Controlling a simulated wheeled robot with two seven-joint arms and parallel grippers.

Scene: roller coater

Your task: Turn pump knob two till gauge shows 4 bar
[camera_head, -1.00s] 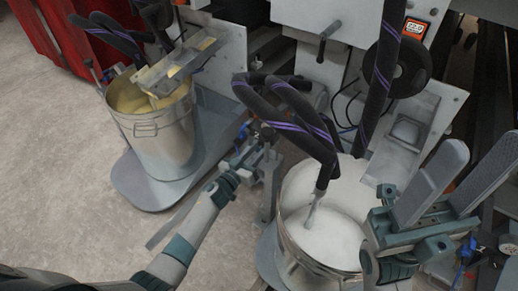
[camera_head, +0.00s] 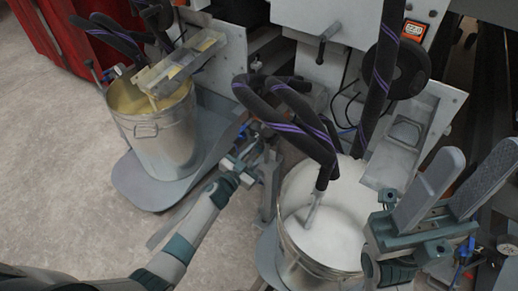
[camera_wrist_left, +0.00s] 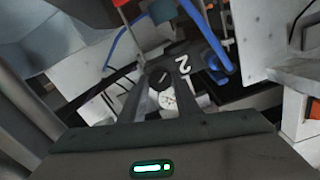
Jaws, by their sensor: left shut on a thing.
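The pump knob two (camera_wrist_left: 163,78) is a dark round knob beside the white figure 2 in the left wrist view. My left gripper (camera_wrist_left: 162,72) is shut on this knob, with a finger on either side. Just below the knob, between the fingers, is a small white-faced gauge (camera_wrist_left: 168,100); its needle and numbers are too small to read. In the head view my left gripper (camera_head: 268,143) reaches in between the two buckets, and the knob is hidden there. My right gripper (camera_head: 478,165) is open and empty at the right, its two grey pads apart.
A bucket of white fluid (camera_head: 335,235) stands right of my left gripper, with black hoses (camera_head: 290,115) hanging over it. A bucket of yellowish fluid (camera_head: 165,140) stands on a grey base at left. A blue hose (camera_wrist_left: 122,45) runs near the knob. The floor at left is clear.

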